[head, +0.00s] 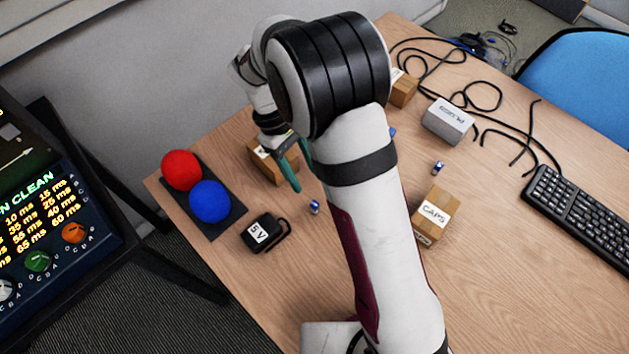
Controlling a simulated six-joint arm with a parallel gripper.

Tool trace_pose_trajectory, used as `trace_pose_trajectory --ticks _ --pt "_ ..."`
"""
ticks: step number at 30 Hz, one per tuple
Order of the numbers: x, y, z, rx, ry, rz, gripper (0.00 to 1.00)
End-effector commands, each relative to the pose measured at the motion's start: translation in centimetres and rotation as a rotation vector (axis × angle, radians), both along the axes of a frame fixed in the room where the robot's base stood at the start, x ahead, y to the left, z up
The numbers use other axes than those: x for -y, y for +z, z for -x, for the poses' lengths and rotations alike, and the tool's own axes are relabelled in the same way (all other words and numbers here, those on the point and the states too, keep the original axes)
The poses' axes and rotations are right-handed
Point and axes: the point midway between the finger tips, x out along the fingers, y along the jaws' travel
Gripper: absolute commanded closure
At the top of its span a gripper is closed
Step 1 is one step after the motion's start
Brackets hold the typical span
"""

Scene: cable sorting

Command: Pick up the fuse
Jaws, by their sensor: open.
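No thing in view can be clearly told as the fuse. Small blue-and-silver cylinders lie on the wooden table: one (314,207) right of the black 5V adapter, one (438,167) below the grey block, and a blue bit (392,131) partly hidden behind my arm. I cannot tell whether any of them is a fuse. My gripper (299,172) has teal fingers, is open, and shows in front of a wooden box (262,163) whose label is mostly hidden. It is above and left of the nearest cylinder, apart from it in the picture.
A red ball (181,170) and a blue ball (210,201) sit on a dark tray (233,221). The 5V adapter (262,233), CAPS box (437,212), grey PLUGS block (447,121), another wooden box (403,91), black cables (481,95) and keyboard (583,215) stand around. My arm hides the table's middle.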

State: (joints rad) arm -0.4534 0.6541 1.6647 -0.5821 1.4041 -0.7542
Motion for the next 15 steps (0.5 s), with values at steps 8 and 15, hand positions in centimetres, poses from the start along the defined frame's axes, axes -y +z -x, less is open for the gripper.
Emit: trace_pose_trajectory --ticks 8,15 --pt "1.6 -4.9 1.3 -0.001 -0.004 0.001 0.45" --pt "2.1 -9.2 2.7 -0.002 -0.005 0.0 0.45"
